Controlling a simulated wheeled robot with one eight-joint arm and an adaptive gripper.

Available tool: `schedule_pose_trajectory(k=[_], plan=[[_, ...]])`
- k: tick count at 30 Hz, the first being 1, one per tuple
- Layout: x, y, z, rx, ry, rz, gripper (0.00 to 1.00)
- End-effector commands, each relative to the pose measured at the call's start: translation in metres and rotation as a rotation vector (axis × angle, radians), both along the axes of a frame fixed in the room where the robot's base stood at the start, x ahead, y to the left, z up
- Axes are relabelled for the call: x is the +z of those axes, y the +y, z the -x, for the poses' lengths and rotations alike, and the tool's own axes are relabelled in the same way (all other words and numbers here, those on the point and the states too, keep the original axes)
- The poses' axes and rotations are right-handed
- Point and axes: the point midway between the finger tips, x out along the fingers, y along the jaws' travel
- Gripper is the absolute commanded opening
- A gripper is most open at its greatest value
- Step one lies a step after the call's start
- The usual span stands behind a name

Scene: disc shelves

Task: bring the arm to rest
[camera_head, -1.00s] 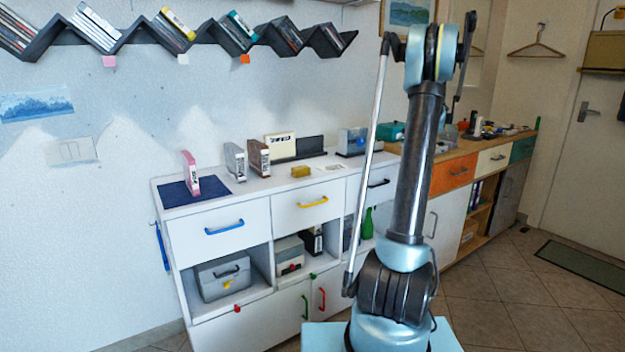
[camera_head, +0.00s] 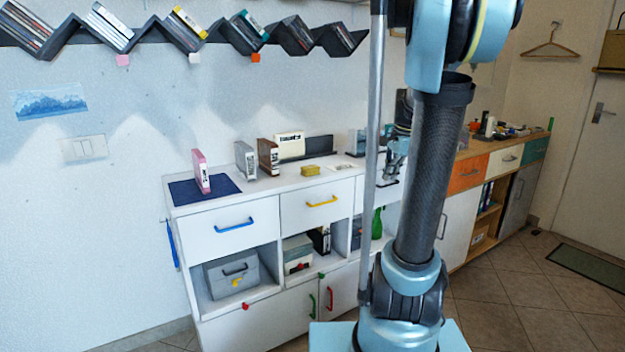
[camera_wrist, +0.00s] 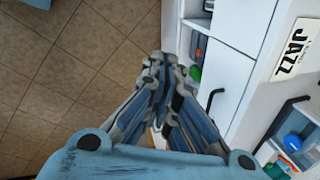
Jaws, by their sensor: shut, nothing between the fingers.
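My arm stands upright on the right side of the head view, with its big upper joint near the top edge. My gripper (camera_wrist: 166,62) is shut and empty in the wrist view, its fingers drawn together above the tiled floor beside the white cabinet front. In the head view my gripper (camera_head: 392,168) shows partly, behind and left of the dark arm link, in front of the cabinet's right part. Nothing is held, and no contact with the cabinet is visible.
The white cabinet (camera_head: 240,260) carries a pink disc case (camera_head: 201,172) on a blue mat (camera_head: 180,194), other cases and a yellow block (camera_head: 310,170). A wavy disc shelf (camera_head: 150,35) hangs above. A wooden counter (camera_head: 476,152) runs rightward.

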Motion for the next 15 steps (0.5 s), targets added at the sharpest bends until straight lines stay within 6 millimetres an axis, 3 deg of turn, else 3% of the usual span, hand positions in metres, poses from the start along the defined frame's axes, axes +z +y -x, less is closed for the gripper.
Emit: schedule_pose_trajectory(k=[6,15], plan=[[-0.013,0.028,0.062,0.242,-0.013,0.073,0.00],[-0.043,0.054,0.140,0.574,-0.028,0.171,0.00]])
